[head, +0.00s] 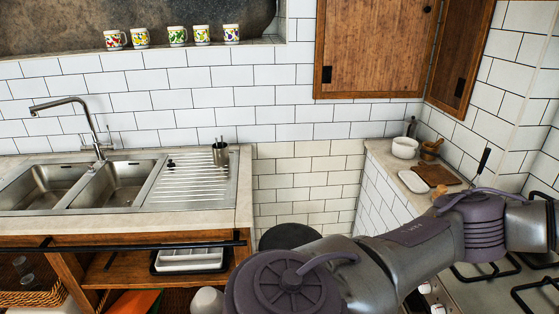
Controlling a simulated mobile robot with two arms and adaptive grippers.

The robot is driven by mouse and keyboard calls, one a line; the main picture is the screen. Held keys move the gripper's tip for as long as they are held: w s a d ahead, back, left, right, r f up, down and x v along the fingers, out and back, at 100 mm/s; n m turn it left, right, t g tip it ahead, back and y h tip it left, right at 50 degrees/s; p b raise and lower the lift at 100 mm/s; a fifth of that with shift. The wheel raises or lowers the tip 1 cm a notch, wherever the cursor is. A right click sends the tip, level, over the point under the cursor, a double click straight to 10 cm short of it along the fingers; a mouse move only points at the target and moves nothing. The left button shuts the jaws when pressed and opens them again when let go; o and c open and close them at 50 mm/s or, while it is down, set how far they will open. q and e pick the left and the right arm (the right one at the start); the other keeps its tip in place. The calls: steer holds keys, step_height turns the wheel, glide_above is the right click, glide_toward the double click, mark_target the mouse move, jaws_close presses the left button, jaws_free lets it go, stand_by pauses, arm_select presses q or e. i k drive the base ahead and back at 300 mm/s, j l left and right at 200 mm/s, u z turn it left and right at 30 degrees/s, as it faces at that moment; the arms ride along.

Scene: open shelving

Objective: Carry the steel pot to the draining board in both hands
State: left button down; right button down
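The draining board (192,187) is the ribbed steel area right of the two sink basins, in the left part of the head view. A small steel cup (220,155) with thin items in it stands at its back right corner. I see no steel pot that I can make out. One of my arms crosses the lower right and hides part of the counter and hob there. Neither gripper is in view.
A tall tap (88,125) rises behind the sink basins (110,184). A black rail (120,246) runs along the counter front. A hob (490,285) lies at the right. A white bowl (405,147), mortar (430,150) and boards (437,175) stand on the right counter.

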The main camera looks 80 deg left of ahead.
mark_target(191, 187)
steer(key=j+u, duration=0.1)
steer(key=u, duration=3.3)
steer(key=i, duration=0.85)
steer(key=i+l+u, duration=0.1)
steer(key=i, duration=0.8)
